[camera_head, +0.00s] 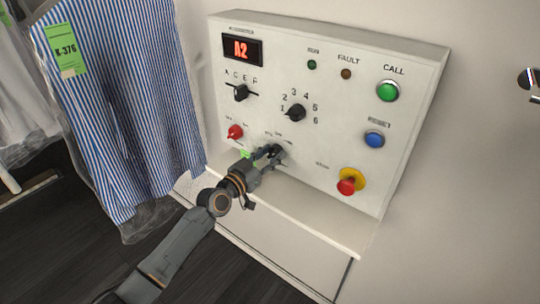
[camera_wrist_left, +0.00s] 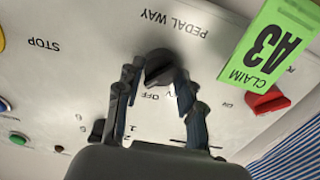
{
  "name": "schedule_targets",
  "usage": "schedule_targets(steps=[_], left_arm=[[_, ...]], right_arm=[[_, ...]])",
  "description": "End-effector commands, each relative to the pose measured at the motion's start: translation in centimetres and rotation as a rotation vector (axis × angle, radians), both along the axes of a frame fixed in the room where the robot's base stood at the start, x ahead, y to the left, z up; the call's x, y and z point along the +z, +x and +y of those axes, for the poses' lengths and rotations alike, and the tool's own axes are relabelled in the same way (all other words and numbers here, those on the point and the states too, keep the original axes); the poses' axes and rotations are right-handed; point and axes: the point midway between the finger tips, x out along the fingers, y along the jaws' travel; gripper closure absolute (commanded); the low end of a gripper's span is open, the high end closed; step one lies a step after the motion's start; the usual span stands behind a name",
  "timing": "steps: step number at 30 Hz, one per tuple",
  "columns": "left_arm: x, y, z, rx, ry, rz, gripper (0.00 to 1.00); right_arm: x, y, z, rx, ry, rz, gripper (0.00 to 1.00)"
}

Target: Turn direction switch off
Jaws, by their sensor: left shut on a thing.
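The direction switch is a black rotary knob (camera_head: 276,150) low on the white control panel (camera_head: 330,150). It also shows in the left wrist view (camera_wrist_left: 158,66), with "PEDAL WAY" printed on one side and "OFF" on the other. My left gripper (camera_head: 268,154) is at the panel, and its two fingers (camera_wrist_left: 154,84) are shut on the sides of this knob. The fingers partly cover the knob, and I cannot tell which mark it points to. My right gripper is not in view.
Near the knob are a red switch (camera_head: 235,132), a green claim tag (camera_wrist_left: 268,48) reading A3, and a numbered black dial (camera_head: 295,113). A red stop button (camera_head: 348,184) sits to the right. A striped shirt (camera_head: 125,100) in clear plastic hangs left. A ledge (camera_head: 320,222) juts out below.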

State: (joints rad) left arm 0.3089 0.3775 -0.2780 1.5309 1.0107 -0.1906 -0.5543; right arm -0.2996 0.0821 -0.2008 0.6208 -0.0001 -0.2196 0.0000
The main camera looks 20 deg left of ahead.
Motion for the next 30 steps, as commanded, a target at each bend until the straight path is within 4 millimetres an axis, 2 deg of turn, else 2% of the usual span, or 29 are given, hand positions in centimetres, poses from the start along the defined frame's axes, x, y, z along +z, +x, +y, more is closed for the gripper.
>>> schedule_targets(steps=[8,21,30], left_arm=[[-0.07,0.01,0.02,0.000,-0.097,0.035,0.94],[-0.12,0.04,0.14,0.000,-0.418,0.152,0.94],[-0.12,0.08,0.25,0.001,-0.580,0.211,0.94]], right_arm=[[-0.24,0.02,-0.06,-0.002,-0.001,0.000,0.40],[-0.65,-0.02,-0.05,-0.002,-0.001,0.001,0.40],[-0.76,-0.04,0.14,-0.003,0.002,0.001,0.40]])
